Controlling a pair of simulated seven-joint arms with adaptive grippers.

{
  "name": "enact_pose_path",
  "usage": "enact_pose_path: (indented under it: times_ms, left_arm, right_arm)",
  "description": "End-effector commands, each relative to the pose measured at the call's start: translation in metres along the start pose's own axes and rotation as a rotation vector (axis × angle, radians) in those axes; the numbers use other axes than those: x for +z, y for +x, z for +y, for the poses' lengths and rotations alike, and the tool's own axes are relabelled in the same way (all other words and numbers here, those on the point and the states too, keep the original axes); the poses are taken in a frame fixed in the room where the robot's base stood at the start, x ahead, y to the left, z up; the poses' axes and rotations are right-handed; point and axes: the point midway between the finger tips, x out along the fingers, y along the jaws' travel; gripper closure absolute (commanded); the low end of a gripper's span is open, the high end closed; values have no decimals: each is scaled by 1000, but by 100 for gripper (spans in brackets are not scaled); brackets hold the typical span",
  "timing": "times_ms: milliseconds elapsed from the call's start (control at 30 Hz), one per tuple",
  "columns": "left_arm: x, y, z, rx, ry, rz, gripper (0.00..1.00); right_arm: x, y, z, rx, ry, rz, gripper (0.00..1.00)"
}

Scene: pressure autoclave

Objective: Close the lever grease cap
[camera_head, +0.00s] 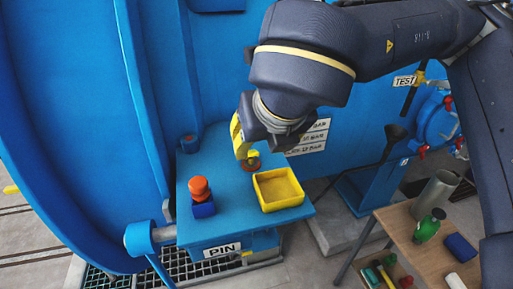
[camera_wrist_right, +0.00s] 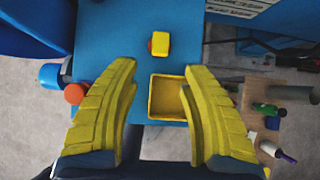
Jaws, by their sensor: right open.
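My right gripper (camera_head: 243,148) is over the blue table in the head view. In the right wrist view its two yellow fingers (camera_wrist_right: 160,72) are wide apart with nothing between them. A small yellow cap (camera_head: 252,157) on an orange-red base stands on the table close to the fingers; it also shows beyond the fingertips in the wrist view (camera_wrist_right: 162,43). An orange knob (camera_head: 200,188) on a blue block stands at the table's left; its top shows in the wrist view (camera_wrist_right: 75,93). I cannot tell which is the lever grease cap. My left gripper is out of view.
A yellow tray (camera_head: 281,207) sits at the table's right front. The big blue autoclave door (camera_head: 60,150) is at the left. A brown side table (camera_head: 415,245) with a green bottle (camera_head: 428,226) is at the right.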

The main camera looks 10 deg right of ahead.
Motion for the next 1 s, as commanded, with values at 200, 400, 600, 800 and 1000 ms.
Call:
enact_pose_path:
  times_ms: [200, 400, 600, 800, 1000]
  left_arm:
    - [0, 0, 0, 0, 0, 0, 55]
    - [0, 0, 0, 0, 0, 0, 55]
    - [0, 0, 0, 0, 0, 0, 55]
    - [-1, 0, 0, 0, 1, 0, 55]
    - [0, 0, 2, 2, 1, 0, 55]
  right_arm:
    - [0, -26, 0, 0, -1, -2, 55]
    - [0, -36, 0, 0, -1, 0, 55]
    - [-1, -38, 0, -1, -1, 1, 55]
    - [-1, -38, 1, 0, -4, 0, 55]
    - [-1, -39, 21, 5, -36, 3, 55]
